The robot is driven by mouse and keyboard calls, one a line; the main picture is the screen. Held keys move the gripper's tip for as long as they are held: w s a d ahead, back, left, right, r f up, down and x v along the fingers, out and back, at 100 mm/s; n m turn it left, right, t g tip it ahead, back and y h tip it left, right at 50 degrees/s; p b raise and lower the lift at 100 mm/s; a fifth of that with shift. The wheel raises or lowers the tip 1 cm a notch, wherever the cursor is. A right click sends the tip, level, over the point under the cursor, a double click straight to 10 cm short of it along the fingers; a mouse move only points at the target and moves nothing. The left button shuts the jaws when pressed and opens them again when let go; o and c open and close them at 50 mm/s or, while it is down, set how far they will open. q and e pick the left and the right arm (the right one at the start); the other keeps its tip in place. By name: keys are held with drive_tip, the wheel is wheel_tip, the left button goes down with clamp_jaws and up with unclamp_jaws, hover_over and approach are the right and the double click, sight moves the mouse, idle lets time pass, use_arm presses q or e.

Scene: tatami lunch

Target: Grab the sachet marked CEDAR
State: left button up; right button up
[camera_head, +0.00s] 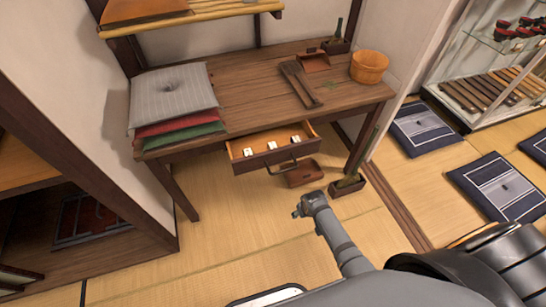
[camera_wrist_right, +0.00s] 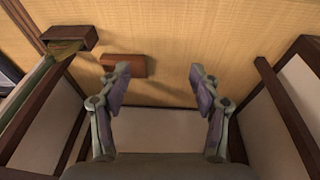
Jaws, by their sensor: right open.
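Three small white sachets lie in a row in the open drawer (camera_head: 284,156) of the wooden desk in the head view: a left one (camera_head: 248,152), a middle one (camera_head: 272,145) and a right one (camera_head: 295,139). Their markings are too small to read, so I cannot tell which says CEDAR. My right gripper (camera_head: 298,211) is in front of and below the drawer, apart from it. In the right wrist view my right gripper (camera_wrist_right: 160,72) is open with nothing between its fingers. No sachet is recognisable there. My left gripper is not in view.
Open tatami (camera_head: 235,235) lies in front.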

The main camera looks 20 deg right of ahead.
drive_tip(key=shift+t, duration=0.7)
drive_tip(key=w+r+b, duration=0.1)
drive_tip(key=w+r, duration=0.2)
drive_tip(key=r, duration=0.3)
drive_tip(key=w+a+r+b, duration=0.1)
drive_tip(key=w+r, duration=0.3)
drive_tip(key=r, duration=0.2)
drive_tip(key=w+a+r+b, duration=0.1)
drive_tip(key=w+r, duration=0.3)
drive_tip(key=r, duration=0.2)
drive_tip(key=shift+a+r+b, duration=0.15)
drive_tip(key=shift+r+b, duration=0.25)
approach(274, 147)
drive_tip(key=f, duration=0.1)
drive_tip(key=w+f, duration=0.1)
drive_tip(key=f, duration=0.1)
drive_tip(key=shift+f+y+b, duration=0.2)
drive_tip(key=shift+y+b, duration=0.2)
drive_tip(key=x, duration=0.2)
drive_tip(key=b+x, duration=0.1)
drive_tip(key=x, duration=0.1)
drive_tip(key=shift+s+d+f, duration=0.1)
drive_tip(key=shift+d+f, duration=0.1)
drive_tip(key=shift+d, duration=0.05)
drive_tip(key=shift+w+f, duration=0.2)
drive_tip(key=shift+f, duration=0.15)
drive_tip(key=c, duration=0.9)
